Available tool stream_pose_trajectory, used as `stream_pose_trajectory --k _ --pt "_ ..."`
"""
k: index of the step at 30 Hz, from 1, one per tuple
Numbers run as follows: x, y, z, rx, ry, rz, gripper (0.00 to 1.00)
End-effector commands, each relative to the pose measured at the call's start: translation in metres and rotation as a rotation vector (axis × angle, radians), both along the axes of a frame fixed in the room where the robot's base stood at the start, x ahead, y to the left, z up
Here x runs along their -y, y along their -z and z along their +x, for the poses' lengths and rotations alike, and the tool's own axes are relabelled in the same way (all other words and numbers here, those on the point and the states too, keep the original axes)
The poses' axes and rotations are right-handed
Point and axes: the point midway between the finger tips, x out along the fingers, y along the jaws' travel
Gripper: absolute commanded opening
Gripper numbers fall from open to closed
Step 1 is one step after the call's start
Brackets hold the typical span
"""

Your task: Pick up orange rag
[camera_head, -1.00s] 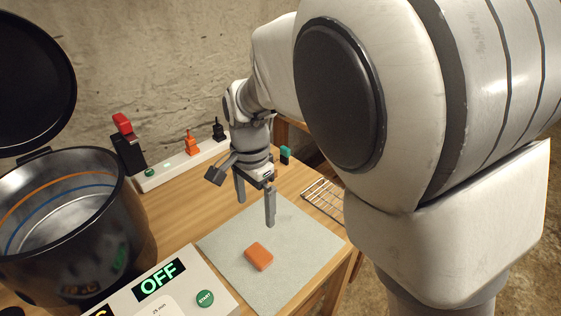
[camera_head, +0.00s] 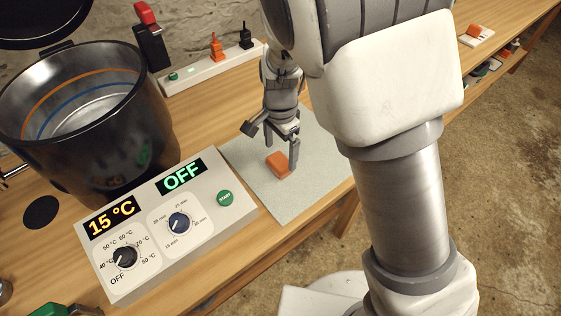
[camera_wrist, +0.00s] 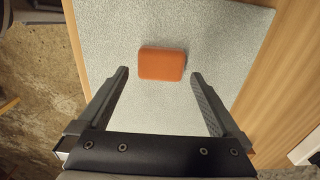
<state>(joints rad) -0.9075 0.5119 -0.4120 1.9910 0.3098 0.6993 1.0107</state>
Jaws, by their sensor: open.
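The orange rag (camera_head: 278,164) is a small folded block with rounded corners. It lies on a light grey mat (camera_head: 310,180) on the wooden table. In the wrist view the rag (camera_wrist: 162,64) lies ahead of my fingertips, roughly centred between their lines, on the grey mat (camera_wrist: 215,30). My gripper (camera_head: 282,157) points down close above the rag in the head view, and one finger stands just beside it there. In the wrist view my gripper (camera_wrist: 159,73) is open and empty, with its fingers wider apart than the rag. I cannot tell the exact height gap.
A control panel (camera_head: 150,255) with dials and lit displays stands left of the mat. A black pot (camera_head: 150,150) with its lid raised is behind it. A power strip (camera_head: 212,68) with plugs lies at the back. The table's front edge runs close to the mat.

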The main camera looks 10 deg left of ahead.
Motion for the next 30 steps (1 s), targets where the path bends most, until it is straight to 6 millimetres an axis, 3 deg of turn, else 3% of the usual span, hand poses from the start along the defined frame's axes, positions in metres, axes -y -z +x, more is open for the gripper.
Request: stream_pose_trajectory --k 6,14,26,30 --pt "0.0 0.035 0.0 -0.001 0.0 -0.002 1.0" --pt "-0.001 0.036 0.001 0.001 -0.001 -0.001 0.98" --pt "-0.001 0.036 0.001 0.001 -0.001 0.0 0.26" --pt "-0.001 0.035 0.001 0.001 -0.001 0.0 0.25"
